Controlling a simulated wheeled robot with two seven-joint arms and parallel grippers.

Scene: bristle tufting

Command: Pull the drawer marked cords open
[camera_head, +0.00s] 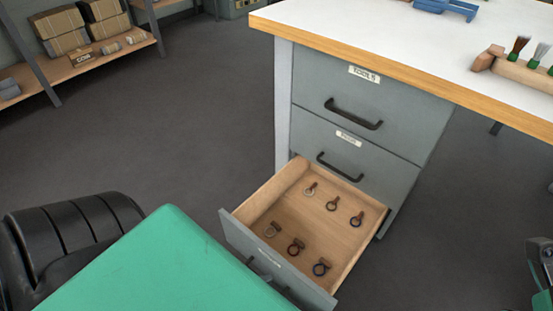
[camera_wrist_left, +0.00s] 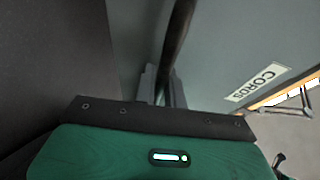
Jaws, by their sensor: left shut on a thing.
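The drawer marked cords (camera_head: 324,212) is the lowest in the grey cabinet and stands well out, showing its wooden inside. Several small dark and grey rings with brown tabs lie in it. Its CORDS label (camera_wrist_left: 258,82) reads clearly in the left wrist view. My left gripper (camera_wrist_left: 164,88) is shut on the dark bar handle (camera_wrist_left: 178,40) of this drawer. In the head view, my green left arm hides most of that hold at the drawer front. A dark part of my right arm shows at the right edge; its fingers are not clear.
Two shut drawers, the top one (camera_head: 372,98) and the middle one (camera_head: 350,145), sit above. The white workbench top (camera_head: 400,40) holds a blue tool (camera_head: 444,8) and a wooden brush block (camera_head: 515,70). A shelf (camera_head: 100,55) with boxes stands far left. Bare floor lies left of the cabinet.

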